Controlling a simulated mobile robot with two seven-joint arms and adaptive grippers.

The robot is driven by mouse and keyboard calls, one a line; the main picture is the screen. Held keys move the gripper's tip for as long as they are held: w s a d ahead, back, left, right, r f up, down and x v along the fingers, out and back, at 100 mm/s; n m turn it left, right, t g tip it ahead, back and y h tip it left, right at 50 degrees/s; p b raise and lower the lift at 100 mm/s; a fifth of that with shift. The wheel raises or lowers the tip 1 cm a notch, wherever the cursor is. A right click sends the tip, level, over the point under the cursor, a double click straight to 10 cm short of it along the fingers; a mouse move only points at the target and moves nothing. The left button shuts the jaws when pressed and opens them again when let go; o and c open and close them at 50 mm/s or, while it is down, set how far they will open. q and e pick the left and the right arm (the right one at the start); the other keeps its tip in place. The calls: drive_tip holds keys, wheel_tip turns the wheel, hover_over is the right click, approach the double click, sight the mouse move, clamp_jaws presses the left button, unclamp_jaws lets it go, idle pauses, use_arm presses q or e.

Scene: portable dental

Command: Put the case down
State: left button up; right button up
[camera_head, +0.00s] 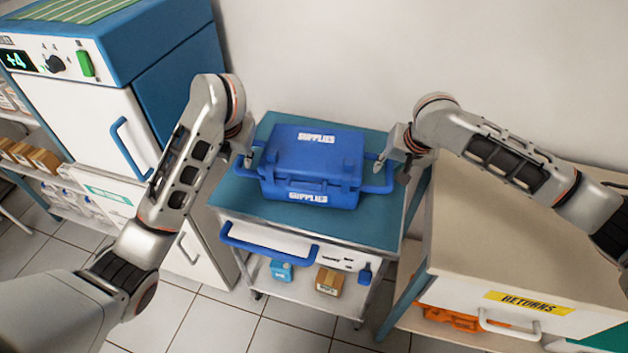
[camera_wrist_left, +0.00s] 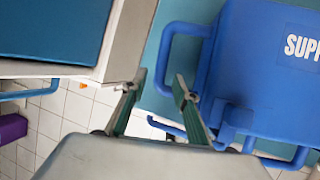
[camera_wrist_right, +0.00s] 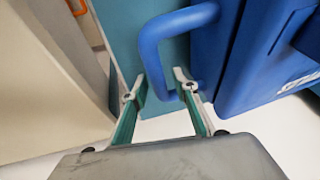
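The blue supplies case (camera_head: 313,163) sits level and closed on the teal top of a wheeled cart (camera_head: 240,200), and appears to rest on it. It has a loop handle at each end. My left gripper (camera_head: 246,160) is at the left handle. In the left wrist view its fingers (camera_wrist_left: 158,88) are spread, with the left handle (camera_wrist_left: 164,62) between and just beyond the tips. My right gripper (camera_head: 388,165) is at the right handle. In the right wrist view its fingers (camera_wrist_right: 158,84) are apart, with the right handle (camera_wrist_right: 152,55) reaching between the tips.
A blue-and-white cabinet (camera_head: 95,115) stands at the left. A beige-topped unit (camera_head: 500,220) with a returns label stands close on the right. The cart has a blue front handle (camera_head: 268,248) and a lower shelf with a small brown box (camera_head: 328,281). A wall is behind.

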use_arm(q)
drive_tip(key=v, duration=0.6)
drive_tip(key=shift+w+r, duration=0.15)
drive_tip(key=shift+s+r, duration=0.4)
use_arm(e)
drive_tip(key=v, duration=1.2)
